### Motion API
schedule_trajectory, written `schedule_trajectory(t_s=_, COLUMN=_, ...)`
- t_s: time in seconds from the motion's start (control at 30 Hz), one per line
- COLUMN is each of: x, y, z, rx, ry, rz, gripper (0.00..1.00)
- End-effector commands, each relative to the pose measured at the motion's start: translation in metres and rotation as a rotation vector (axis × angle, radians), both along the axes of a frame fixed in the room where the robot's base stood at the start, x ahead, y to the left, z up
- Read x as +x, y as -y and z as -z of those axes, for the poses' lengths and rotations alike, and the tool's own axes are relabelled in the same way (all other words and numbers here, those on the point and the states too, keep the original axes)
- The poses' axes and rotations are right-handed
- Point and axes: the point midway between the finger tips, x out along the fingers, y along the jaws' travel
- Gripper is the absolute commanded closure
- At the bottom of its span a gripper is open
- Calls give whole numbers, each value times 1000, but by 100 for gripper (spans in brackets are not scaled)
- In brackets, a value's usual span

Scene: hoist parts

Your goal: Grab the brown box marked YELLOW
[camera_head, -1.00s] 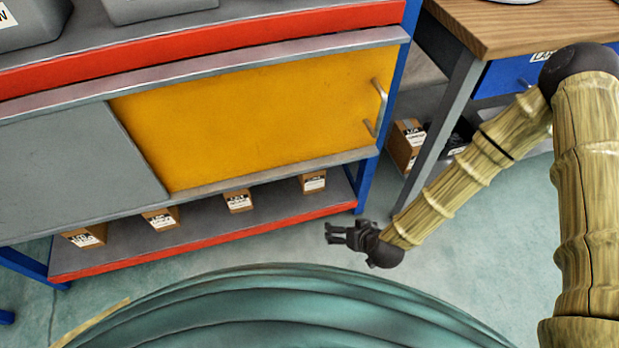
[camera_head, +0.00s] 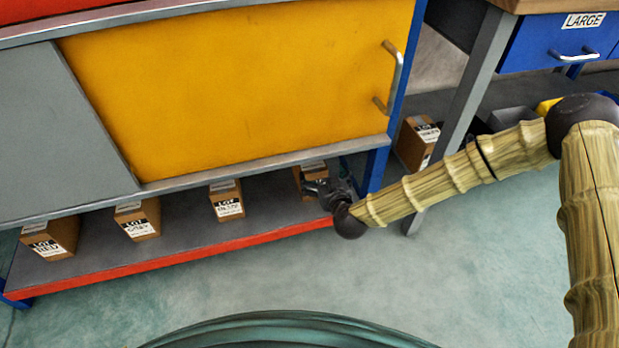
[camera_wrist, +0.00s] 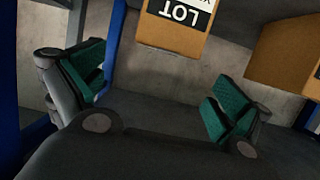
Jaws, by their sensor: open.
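My gripper (camera_head: 312,187) is open at the right end of the low shelf, in front of a brown box (camera_head: 298,180) that it partly hides. In the wrist view my gripper (camera_wrist: 158,80) has its two green-padded fingers spread with nothing between them. A brown box (camera_wrist: 170,36) is ahead of them at the top edge, apart from the fingers. Its white label reads LOT upside down; the line with its name is nearly all cut off, with only part of a letter showing. I cannot read YELLOW on any box.
More brown boxes stand leftward on the shelf: one marked RED (camera_head: 62,238), one seemingly GRAY (camera_head: 145,222), and one unclear (camera_head: 227,206). Another box (camera_head: 413,146) is under the table at right. The yellow cabinet door (camera_head: 240,85) is above the shelf; a blue post (camera_head: 376,170) is beside my gripper.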

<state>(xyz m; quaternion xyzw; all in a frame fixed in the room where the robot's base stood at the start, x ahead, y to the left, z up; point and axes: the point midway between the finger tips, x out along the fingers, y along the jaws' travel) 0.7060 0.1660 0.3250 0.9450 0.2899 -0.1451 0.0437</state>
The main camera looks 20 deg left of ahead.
Motion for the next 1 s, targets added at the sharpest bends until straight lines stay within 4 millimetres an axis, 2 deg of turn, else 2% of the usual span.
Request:
schedule_trajectory(t_s=0.4, x=39, y=-27, z=16, rx=2, ry=5, rz=3, gripper=0)
schedule_trajectory(t_s=0.67, x=48, y=-34, z=20, rx=2, ry=5, rz=1, gripper=0)
schedule_trajectory(t_s=1.0, x=73, y=-55, z=35, rx=2, ry=4, rz=2, gripper=0)
